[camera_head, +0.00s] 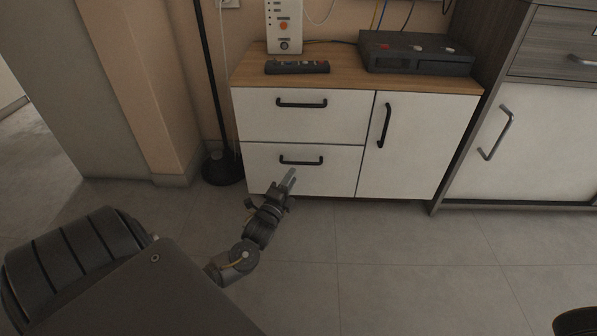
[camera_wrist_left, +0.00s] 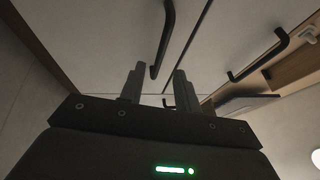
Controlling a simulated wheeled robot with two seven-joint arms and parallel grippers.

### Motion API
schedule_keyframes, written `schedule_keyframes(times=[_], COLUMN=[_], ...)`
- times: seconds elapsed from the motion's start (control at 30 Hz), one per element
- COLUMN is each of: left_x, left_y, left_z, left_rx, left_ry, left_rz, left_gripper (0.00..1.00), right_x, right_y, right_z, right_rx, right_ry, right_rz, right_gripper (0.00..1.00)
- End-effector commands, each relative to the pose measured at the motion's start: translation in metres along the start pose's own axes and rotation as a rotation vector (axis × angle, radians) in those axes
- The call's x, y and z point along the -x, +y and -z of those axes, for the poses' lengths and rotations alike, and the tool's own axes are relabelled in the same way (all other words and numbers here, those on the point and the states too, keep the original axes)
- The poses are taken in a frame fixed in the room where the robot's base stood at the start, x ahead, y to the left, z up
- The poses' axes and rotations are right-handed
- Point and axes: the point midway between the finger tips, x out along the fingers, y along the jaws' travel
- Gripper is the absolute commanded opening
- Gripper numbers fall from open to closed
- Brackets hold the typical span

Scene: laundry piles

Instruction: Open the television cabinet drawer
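The television cabinet (camera_head: 420,150) is white with a wooden top. It has two drawers on the left and a door on the right. The upper drawer (camera_head: 345,115) and lower drawer (camera_head: 335,178) look shut, each with a black bar handle. My left gripper (camera_head: 289,177) is in front of the lower drawer, just below its handle (camera_head: 301,161). In the left wrist view its two fingers (camera_wrist_left: 159,74) are apart with nothing between them. A black handle (camera_wrist_left: 165,38) lies just beyond the fingertips; contact is not visible. My right gripper is not in view.
A remote (camera_head: 297,67), a white box (camera_head: 284,25) and a black device (camera_head: 416,53) stand on the cabinet top. A dark pole with a round base (camera_head: 222,168) stands left of the cabinet. A grey-wood cabinet (camera_head: 540,140) adjoins on the right. The tiled floor in front is clear.

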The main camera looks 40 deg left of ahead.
Motion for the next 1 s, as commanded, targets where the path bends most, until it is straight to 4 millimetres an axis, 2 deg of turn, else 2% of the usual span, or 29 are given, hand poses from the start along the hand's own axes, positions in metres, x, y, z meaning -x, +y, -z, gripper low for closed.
schedule_keyframes(times=[0.1, 0.3, 0.5, 0.73, 1.0], left_x=[-0.023, -0.049, -0.059, -0.06, -0.059], left_y=[0.004, 0.003, 0.001, 0.001, 0.001], left_z=[0.0, 0.0, 0.0, 0.0, 0.0], left_rx=[0.0, 0.0, 0.0, 0.0, 0.0], left_ry=[0.0, 0.0, 0.0, 0.0, 0.0], left_rz=[0.004, 0.0, -0.001, -0.002, -0.001], left_gripper=[0.33, 0.33, 0.33, 0.33, 0.0], right_x=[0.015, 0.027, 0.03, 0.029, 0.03], right_y=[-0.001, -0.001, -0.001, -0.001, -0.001], right_z=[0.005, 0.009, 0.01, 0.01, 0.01], right_rx=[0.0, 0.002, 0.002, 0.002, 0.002], right_ry=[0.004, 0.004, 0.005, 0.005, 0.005], right_rz=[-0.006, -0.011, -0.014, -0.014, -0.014], right_gripper=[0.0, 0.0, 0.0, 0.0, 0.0])
